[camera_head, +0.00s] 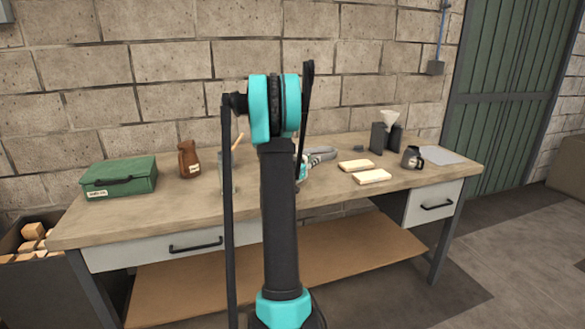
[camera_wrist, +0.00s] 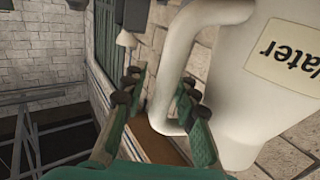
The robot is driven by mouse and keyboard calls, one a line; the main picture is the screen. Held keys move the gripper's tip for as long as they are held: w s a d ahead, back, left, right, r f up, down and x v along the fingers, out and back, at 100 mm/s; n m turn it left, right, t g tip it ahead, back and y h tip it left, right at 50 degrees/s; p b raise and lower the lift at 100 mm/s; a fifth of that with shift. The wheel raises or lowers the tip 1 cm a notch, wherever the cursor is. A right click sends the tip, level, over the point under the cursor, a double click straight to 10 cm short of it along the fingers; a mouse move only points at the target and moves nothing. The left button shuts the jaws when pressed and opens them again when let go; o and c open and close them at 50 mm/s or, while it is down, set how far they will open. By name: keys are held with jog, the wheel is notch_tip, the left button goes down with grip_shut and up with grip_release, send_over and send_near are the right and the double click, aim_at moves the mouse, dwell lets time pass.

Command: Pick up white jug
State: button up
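The white jug (camera_wrist: 235,85) fills the right of the wrist view, close to the camera, with a label reading "ater" upside down. Its curved handle (camera_wrist: 167,75) hangs between the two fingers of my gripper (camera_wrist: 159,97). The fingers are apart, with a visible gap on the left side of the handle, so I am open around it. Contact on the right side is hard to tell. In the head view my arm blocks the middle, and I cannot make out the white jug or my fingertips there.
The workbench (camera_head: 120,222) holds a green box (camera_head: 119,177), a brown jug (camera_head: 188,159), two pale blocks (camera_head: 373,176), a dark mug (camera_head: 411,157) and a white funnel (camera_head: 389,119) on a black stand. A crate of wood blocks (camera_head: 33,232) stands left. Bare benchtop shows in front.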

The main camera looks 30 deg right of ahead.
grip_shut()
jog(key=shift+r, duration=0.2)
dwell(0.4)
